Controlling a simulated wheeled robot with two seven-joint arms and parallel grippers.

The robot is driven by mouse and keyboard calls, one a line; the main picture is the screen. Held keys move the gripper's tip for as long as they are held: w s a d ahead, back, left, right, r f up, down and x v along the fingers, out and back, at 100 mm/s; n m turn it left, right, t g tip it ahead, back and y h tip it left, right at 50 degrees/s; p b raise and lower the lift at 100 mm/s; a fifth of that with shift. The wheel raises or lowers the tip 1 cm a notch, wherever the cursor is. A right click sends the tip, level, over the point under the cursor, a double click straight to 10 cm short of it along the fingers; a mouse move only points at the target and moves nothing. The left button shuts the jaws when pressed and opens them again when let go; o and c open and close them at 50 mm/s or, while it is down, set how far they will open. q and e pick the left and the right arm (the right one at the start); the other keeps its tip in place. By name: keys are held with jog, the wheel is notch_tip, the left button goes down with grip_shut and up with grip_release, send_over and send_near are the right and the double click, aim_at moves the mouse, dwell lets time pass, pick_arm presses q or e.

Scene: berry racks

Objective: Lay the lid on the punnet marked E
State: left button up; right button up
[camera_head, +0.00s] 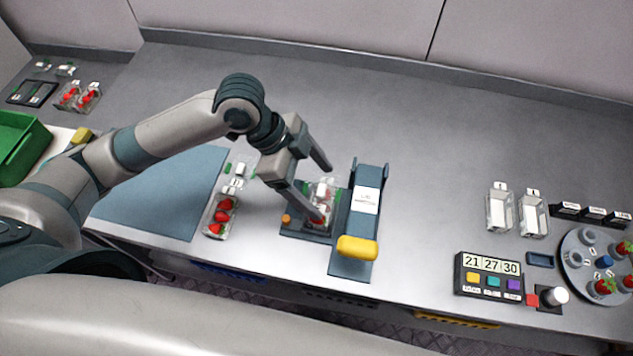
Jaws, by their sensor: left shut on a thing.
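My left gripper (320,188) is over the dark tray-like stand (293,228) at mid table, fingers apart with a clear plastic thing between them. This looks like a clear lid (325,184), over a clear punnet with red berries (319,214) on the stand. The fingers cover part of both, and I cannot tell whether lid and punnet touch. Another clear punnet (221,216) with strawberries stands to the left, with clear and white pieces (237,170) behind it. The letters on the punnets are too small to read. My right gripper is not in view.
A blue press-like device with a yellow handle (357,248) stands right of the stand. A blue mat (165,195) lies left. Two clear containers (499,209), a button box (488,276) and a round berry tray (590,281) are at right. The back of the table is clear.

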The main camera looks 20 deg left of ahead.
aim_at(316, 192)
pick_arm(q)
jog(key=shift+f+b, duration=0.65)
jog(key=shift+f, duration=1.1)
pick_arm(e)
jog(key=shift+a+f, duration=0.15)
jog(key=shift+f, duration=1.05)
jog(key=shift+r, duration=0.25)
pick_arm(q)
jog(key=shift+p, duration=0.5)
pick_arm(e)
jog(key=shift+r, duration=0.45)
pick_arm(q)
jog(key=shift+f+p, duration=0.3)
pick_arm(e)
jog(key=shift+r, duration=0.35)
pick_arm(q)
jog(key=o, duration=1.1)
